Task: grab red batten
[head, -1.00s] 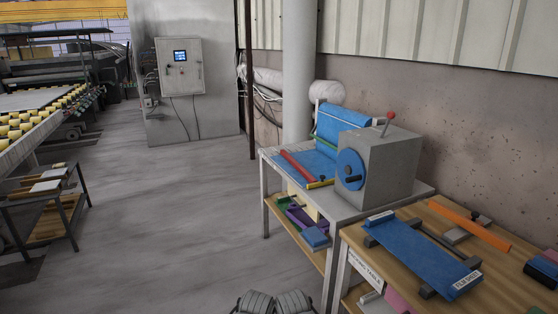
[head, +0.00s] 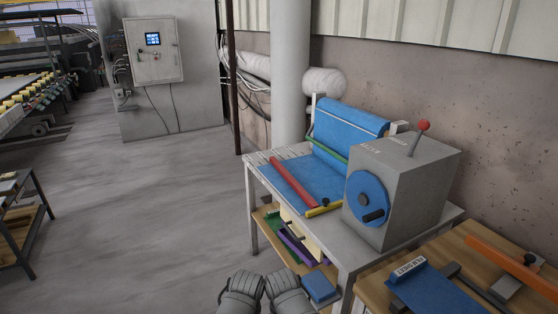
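The red batten (head: 293,181) lies on blue cloth on the grey table in the head view, left of the grey box with the blue wheel. It runs at a slant from the back left toward the front right. Its near end is close to a yellow bar (head: 324,208) with a dark knob. Nothing of mine touches the batten. Two grey ribbed parts of my arms show at the bottom edge, in front of and below the table.
The grey table (head: 405,238) carries a grey box (head: 410,185) with a red-knobbed lever and a blue roll (head: 350,129). A lower shelf holds several coloured pieces. A wooden table (head: 440,262) stands at the right.

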